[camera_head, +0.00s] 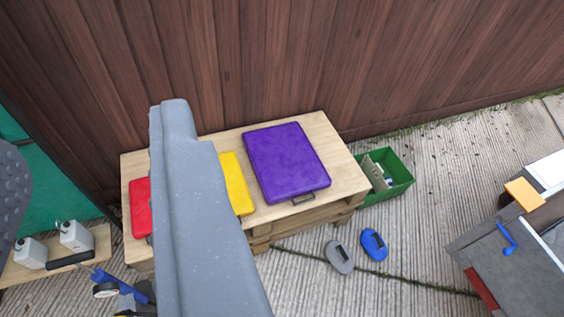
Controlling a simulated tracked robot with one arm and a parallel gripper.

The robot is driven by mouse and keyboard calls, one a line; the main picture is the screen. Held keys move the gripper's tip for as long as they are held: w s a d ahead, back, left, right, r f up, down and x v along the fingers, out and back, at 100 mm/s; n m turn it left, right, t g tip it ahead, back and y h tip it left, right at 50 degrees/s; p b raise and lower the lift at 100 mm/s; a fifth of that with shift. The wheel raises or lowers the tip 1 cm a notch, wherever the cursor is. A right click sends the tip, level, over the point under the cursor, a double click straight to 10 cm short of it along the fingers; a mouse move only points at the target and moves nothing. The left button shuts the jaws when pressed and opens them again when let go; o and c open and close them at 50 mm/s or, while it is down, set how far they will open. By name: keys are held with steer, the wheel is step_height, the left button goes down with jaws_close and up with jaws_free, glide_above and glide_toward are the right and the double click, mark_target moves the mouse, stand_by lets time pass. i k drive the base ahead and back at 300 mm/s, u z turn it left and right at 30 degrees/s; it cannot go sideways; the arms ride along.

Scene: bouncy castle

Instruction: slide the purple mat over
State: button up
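The purple mat (286,160) lies flat on the right part of a light wooden table (342,168). It is a thick rectangle with a dark handle (303,199) at its near edge. A yellow mat (237,183) lies to its left, and a red mat (140,207) lies farther left. My grey arm (205,220) crosses the view in front of the table and hides part of the yellow and red mats. My gripper's fingers cannot be made out. Nothing of mine is seen touching the purple mat.
A green crate (402,176) stands on the ground right of the table. A grey pad-like object (339,257) and a blue one (373,244) lie in front. White jugs (76,237) stand on a board at left. A wooden fence (300,60) closes off the back. A grey unit is at lower right.

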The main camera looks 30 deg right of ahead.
mark_target(287, 166)
steer(key=z, duration=0.4)
steer(key=i, duration=1.85)
steer(key=u, duration=0.4)
